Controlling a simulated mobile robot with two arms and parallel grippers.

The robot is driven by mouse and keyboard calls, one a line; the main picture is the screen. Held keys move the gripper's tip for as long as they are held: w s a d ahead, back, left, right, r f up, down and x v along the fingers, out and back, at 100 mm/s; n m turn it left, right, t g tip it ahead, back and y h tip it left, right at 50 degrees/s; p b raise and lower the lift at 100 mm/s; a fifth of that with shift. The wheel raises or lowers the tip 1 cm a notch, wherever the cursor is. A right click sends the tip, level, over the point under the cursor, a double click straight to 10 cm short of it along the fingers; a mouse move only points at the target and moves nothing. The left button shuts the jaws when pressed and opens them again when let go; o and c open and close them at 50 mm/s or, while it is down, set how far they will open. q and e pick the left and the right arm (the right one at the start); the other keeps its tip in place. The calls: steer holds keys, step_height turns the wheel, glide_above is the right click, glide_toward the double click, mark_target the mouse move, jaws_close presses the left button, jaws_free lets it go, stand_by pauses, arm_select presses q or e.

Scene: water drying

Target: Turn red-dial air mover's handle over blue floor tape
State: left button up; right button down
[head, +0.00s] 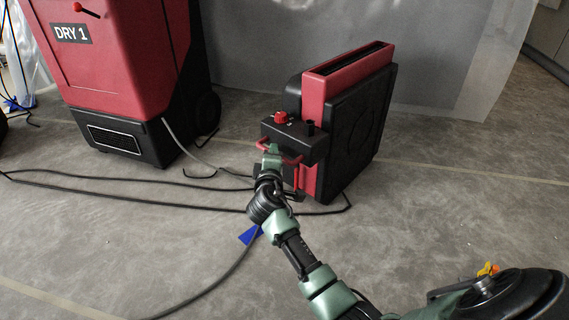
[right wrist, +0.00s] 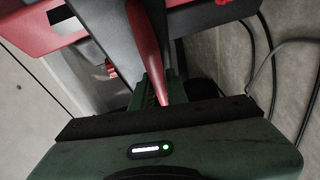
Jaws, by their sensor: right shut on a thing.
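The air mover (head: 352,128) stands upright on the floor right of centre, a red and black box. A red dial (head: 281,117) sits on its dark control box, with a red handle (head: 291,160) below. My right gripper (head: 271,152) is shut on this handle. In the right wrist view the red handle (right wrist: 145,45) runs down between my fingers, whose tips are partly hidden. Blue floor tape (head: 250,234) lies on the floor below my right wrist, partly covered by my arm and a cable. My left gripper is not in view.
A large red and black dryer marked DRY 1 (head: 110,65) stands at the left. Dark cables (head: 110,181) run across the floor from the left to the air mover. Plastic sheeting (head: 440,60) hangs behind. The floor right of the air mover is clear.

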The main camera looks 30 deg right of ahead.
steer(key=shift+w+a+f+m+g+h+b, duration=0.1)
steer(key=shift+w+f+m+g+h+b, duration=0.2)
steer(key=shift+w+b, duration=0.35)
steer(key=shift+w+a+r, duration=0.1)
steer(key=shift+w+r, duration=0.05)
steer(key=shift+w, duration=0.3)
steer(key=shift+h, duration=0.3)
steer(key=c, duration=1.4)
jaws_free()
steer(key=shift+r, duration=0.1)
steer(key=shift+a, duration=0.1)
